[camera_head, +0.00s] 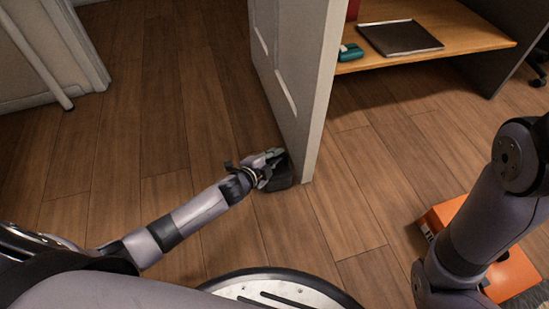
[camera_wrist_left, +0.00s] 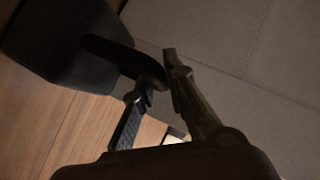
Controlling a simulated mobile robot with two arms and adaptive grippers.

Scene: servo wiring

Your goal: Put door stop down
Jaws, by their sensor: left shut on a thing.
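The door stop (camera_head: 281,180) is a dark, blocky piece low by the bottom of the white door (camera_head: 296,90), close to its near edge. In the left wrist view it is a black block (camera_wrist_left: 62,45) with a rounded arm reaching toward the fingers. My left gripper (camera_head: 274,156) is shut on the door stop, and its fingers also show in the left wrist view (camera_wrist_left: 160,78). I cannot tell whether the door stop touches the floor (camera_head: 150,110) or the door. My right arm comes in at the right, but its gripper is out of view.
An orange box (camera_head: 512,272) lies on the floor at the lower right, partly behind my right arm. A wooden desk (camera_head: 470,40) with a dark flat item (camera_head: 400,37) and a teal object (camera_head: 350,52) stands beyond the door. The floor left of the door is clear.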

